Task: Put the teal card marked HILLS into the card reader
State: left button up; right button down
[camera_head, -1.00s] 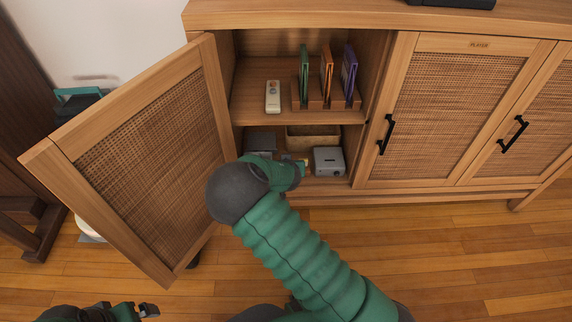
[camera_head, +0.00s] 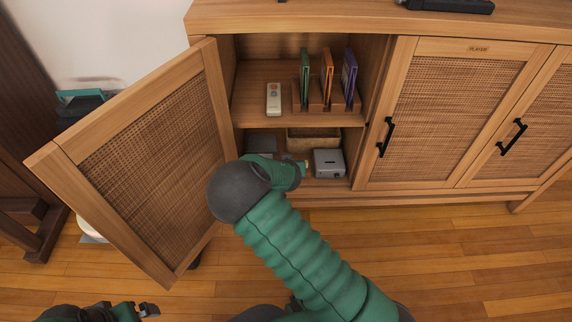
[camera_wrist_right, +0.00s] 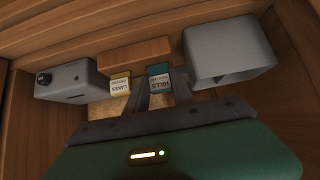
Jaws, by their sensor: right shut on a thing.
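The teal card marked HILLS (camera_wrist_right: 160,80) is between the fingertips of my right gripper (camera_wrist_right: 163,88) in the right wrist view. The gripper is shut on it, with the label showing. In the head view my right gripper (camera_head: 301,166) reaches into the lower shelf of the open cabinet, and my forearm hides part of that shelf. A light grey box with a slot (camera_wrist_right: 68,82), apparently the card reader, is left of the card in the wrist view; the grey box (camera_head: 328,162) shows right of my gripper in the head view. My left gripper (camera_head: 138,311) is low at the left, far from the cabinet.
A yellow card marked LAKES (camera_wrist_right: 121,83) is beside the HILLS card. A hollow grey box (camera_wrist_right: 232,50) is on the other side. A basket (camera_head: 313,137) is behind my gripper. The open cabinet door (camera_head: 150,160) is left of my right arm. A remote (camera_head: 273,99) lies above.

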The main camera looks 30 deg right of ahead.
jog(key=shift+r+p, duration=1.2)
jog(key=shift+r, duration=0.2)
